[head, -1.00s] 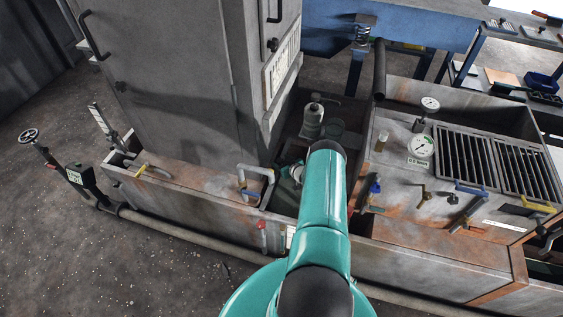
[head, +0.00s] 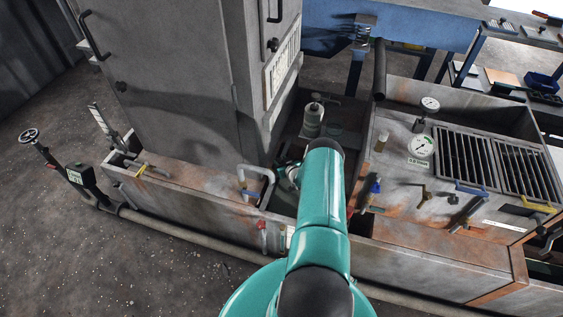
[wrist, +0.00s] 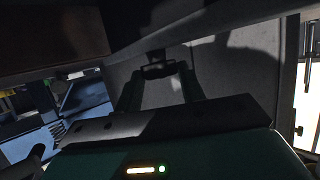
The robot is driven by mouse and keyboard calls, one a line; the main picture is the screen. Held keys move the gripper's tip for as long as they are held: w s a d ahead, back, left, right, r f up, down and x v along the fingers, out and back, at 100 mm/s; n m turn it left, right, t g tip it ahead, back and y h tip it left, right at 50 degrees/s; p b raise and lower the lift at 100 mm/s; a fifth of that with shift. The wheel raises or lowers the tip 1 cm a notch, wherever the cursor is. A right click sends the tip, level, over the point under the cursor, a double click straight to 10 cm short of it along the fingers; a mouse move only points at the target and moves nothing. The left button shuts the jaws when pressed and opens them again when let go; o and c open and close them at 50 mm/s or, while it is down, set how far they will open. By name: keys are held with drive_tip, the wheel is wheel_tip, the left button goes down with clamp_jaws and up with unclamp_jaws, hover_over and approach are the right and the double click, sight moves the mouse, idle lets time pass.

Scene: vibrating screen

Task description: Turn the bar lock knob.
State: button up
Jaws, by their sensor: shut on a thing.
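In the wrist view my gripper (wrist: 160,79) reaches toward a grey panel, with one dark green finger on each side of a small dark part. It is shut on this dark knob (wrist: 157,69), whose shape is hard to make out in shadow. In the head view my teal arm stretches forward toward the base of the tall grey cabinet (head: 180,110), and the arm itself hides the fingertips and the held part. I cannot tell from the head view which fitting is held.
A grey bent pipe handle (head: 268,183) stands just left of my wrist. A grey bottle (head: 312,121) is behind it. To the right are a round gauge (head: 421,146), small valves and dark grates (head: 466,158). Open floor (head: 60,240) lies at left.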

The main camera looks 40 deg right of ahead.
drive_tip(key=shift+w+a+m+g+h, duration=0.15)
drive_tip(key=shift+m+g+h, duration=0.15)
drive_tip(key=shift+m+h, duration=0.45)
drive_tip(key=o, duration=1)
drive_tip(key=v, duration=1.4)
